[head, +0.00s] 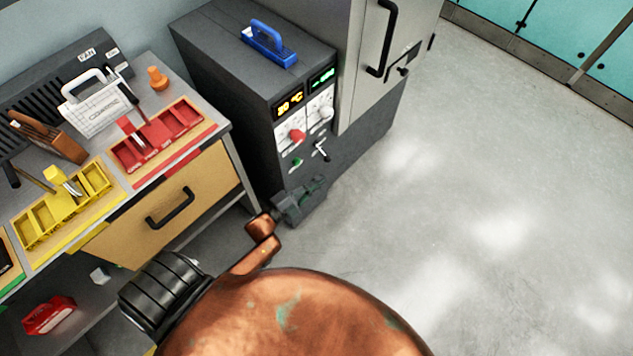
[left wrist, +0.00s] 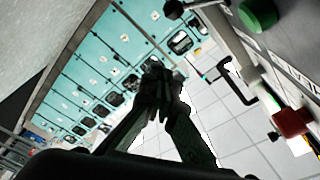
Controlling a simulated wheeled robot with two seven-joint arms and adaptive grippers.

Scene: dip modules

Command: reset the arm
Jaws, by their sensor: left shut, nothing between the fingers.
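My left gripper (head: 312,190) is in front of the lower part of the dark machine (head: 235,85), below its knobs and lever. It is dark grey-green and partly blends with the machine behind it. In the left wrist view, the two fingers of this gripper (left wrist: 160,82) come together at their tips with nothing between them. My copper-coloured arm fills the bottom of the head view. My right gripper does not show.
The machine has a red knob (head: 297,135) and a blue-handled item (head: 268,44) on top. A workbench at left holds a red tray (head: 190,143), a yellow tray (head: 38,238) and a white case (head: 95,108). Open floor (head: 500,200) lies at right, teal lockers (head: 500,18) beyond.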

